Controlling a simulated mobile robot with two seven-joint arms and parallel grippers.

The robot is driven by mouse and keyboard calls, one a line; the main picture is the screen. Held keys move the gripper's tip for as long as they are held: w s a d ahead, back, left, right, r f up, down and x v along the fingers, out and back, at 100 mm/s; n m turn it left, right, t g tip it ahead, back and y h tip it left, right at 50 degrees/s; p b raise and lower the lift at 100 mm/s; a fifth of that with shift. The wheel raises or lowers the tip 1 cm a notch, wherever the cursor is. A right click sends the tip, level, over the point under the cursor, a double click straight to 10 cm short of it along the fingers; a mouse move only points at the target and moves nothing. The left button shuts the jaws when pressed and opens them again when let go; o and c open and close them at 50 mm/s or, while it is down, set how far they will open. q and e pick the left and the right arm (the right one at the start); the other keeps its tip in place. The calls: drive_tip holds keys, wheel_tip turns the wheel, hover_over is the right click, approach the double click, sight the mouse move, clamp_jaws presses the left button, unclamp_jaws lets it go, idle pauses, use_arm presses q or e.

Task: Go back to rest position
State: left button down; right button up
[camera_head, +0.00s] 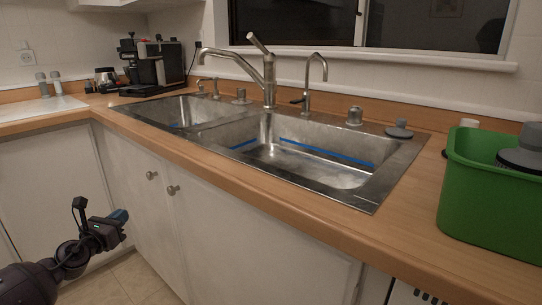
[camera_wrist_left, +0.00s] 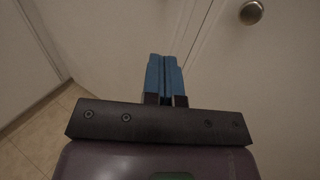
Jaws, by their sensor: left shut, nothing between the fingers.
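My left gripper (camera_head: 121,215) is at the lower left of the head view, in front of the white lower cabinets and below counter height. Its arm comes in from the lower left corner. In the left wrist view its blue fingers (camera_wrist_left: 164,78) are together with nothing between them, pointing toward the cabinet doors. It touches nothing that I can see. My right gripper is not in view.
White cabinet doors (camera_head: 136,185) with round knobs (camera_head: 172,190) stand right of my left gripper. Above are a wooden counter edge (camera_head: 230,165) and a double steel sink (camera_head: 290,150). A green bin (camera_head: 490,205) is at the right. Tiled floor (camera_head: 100,288) is free below.

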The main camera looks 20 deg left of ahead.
use_arm(q)
drive_tip(key=s+d+f+n+g+p, duration=0.2)
drive_tip(key=s+d+n+p, duration=0.45)
drive_tip(key=s+n, duration=0.4)
drive_tip(key=s+d+f+n+g+p, duration=0.2)
drive_tip(key=s+d+n+p, duration=0.45)
drive_tip(key=s, duration=0.75)
drive_tip(key=s+d+r+n+g+h+p, duration=0.1)
drive_tip(key=s+d+r+n+g+p, duration=0.2)
drive_tip(key=s+d+n+p, duration=0.4)
drive_tip(key=s+d+r+n, duration=0.1)
drive_tip(key=s+d+n, duration=0.8)
drive_tip(key=s+d, duration=0.2)
drive_tip(key=shift+s+n+h, duration=0.4)
drive_tip(key=shift+s, duration=0.85)
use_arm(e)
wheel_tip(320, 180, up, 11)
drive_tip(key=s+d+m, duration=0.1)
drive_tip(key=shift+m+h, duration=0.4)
